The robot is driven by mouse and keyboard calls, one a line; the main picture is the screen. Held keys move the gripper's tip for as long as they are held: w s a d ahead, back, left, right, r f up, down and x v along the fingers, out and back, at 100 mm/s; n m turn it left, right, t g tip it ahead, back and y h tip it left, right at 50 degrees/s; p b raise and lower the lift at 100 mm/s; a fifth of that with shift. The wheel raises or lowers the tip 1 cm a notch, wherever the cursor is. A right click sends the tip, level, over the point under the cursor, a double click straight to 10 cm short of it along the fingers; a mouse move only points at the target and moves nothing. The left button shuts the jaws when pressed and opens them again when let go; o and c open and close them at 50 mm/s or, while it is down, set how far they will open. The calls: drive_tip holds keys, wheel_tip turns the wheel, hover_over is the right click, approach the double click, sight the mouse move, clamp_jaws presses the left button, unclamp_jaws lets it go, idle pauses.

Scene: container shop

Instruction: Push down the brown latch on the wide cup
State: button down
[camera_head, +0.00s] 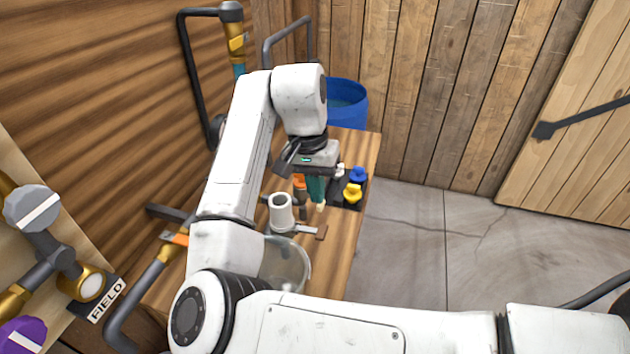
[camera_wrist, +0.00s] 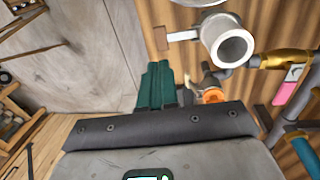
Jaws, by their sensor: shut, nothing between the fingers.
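A brown block (camera_head: 321,232), which looks like the latch, sits at the end of a short grey bar beside a grey-white upright cylinder (camera_head: 281,212). The wrist view also shows the brown latch (camera_wrist: 160,38) and the hollow cylinder (camera_wrist: 228,48). A wide clear cup (camera_head: 298,262) stands just in front, partly hidden by my arm. How the latch joins the cup is unclear. My gripper (camera_head: 319,203) points down with its teal fingers shut and empty, behind the latch and apart from it. The fingers (camera_wrist: 158,70) also show in the wrist view.
A black tray (camera_head: 345,204) with yellow (camera_head: 352,193) and blue (camera_head: 357,174) pieces lies right of my gripper. An orange-topped item (camera_head: 299,182) stands left of it. Pipes line the wooden wall. A blue barrel (camera_head: 347,104) stands behind the wooden table (camera_head: 338,262).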

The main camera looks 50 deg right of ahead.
sight(322, 230)
drive_tip(key=f, duration=0.3)
drive_tip(key=f+p, duration=0.1)
drive_tip(key=f, duration=0.2)
drive_tip(key=s+f, duration=0.1)
drive_tip(key=f, duration=0.2)
drive_tip(key=shift+d+f, duration=0.1)
drive_tip(key=shift+d, duration=0.1)
drive_tip(key=shift+f, duration=0.1)
